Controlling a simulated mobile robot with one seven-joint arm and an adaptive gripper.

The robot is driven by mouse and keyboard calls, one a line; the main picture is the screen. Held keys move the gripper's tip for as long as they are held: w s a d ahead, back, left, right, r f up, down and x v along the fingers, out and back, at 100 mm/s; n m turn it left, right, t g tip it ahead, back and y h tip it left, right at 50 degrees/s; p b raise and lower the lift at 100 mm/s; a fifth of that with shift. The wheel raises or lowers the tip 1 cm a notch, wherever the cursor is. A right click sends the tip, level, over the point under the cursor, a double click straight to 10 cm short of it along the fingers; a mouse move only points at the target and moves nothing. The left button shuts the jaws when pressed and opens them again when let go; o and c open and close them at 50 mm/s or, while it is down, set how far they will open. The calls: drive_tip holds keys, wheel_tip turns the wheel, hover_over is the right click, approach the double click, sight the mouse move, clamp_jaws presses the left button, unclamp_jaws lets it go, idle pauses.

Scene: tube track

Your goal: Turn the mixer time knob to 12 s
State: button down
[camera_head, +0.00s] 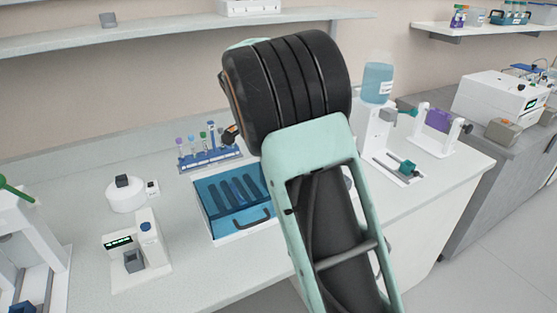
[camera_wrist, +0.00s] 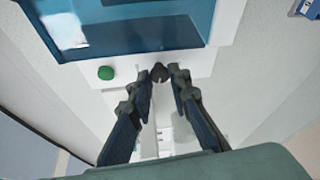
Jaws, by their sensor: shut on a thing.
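In the wrist view a small dark knob (camera_wrist: 159,72) sits on the white front panel (camera_wrist: 205,66) of a blue-windowed device. My gripper (camera_wrist: 160,76) has its two fingertips on either side of the knob and is shut on it. A round green button (camera_wrist: 105,73) is on the same panel, left of the knob. No time marks or setting can be read. In the head view my arm hides the fingertips and the knob. A blue-lidded box (camera_head: 213,225) stands left of my arm; it may be the same device, but I cannot tell for sure.
A rack of tubes (camera_head: 212,158) stands behind the blue-lidded box. A white device with a small display (camera_head: 138,257) and a round white device (camera_head: 126,198) stand to the left. A white stand with a blue bottle (camera_head: 377,82) is at the right. The front bench strip is clear.

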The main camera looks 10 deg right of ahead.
drive_tip(key=shift+w+a+m+g+p, duration=0.15)
drive_tip(key=shift+m+g+p, duration=0.6)
drive_tip(key=shift+m, duration=1.15)
drive_tip(key=c, duration=1.8)
unclamp_jaws()
drive_tip(key=shift+h, duration=0.3)
drive_tip(key=shift+o, duration=0.2)
drive_tip(key=v, duration=1.2)
drive_tip(key=shift+r, duration=0.1)
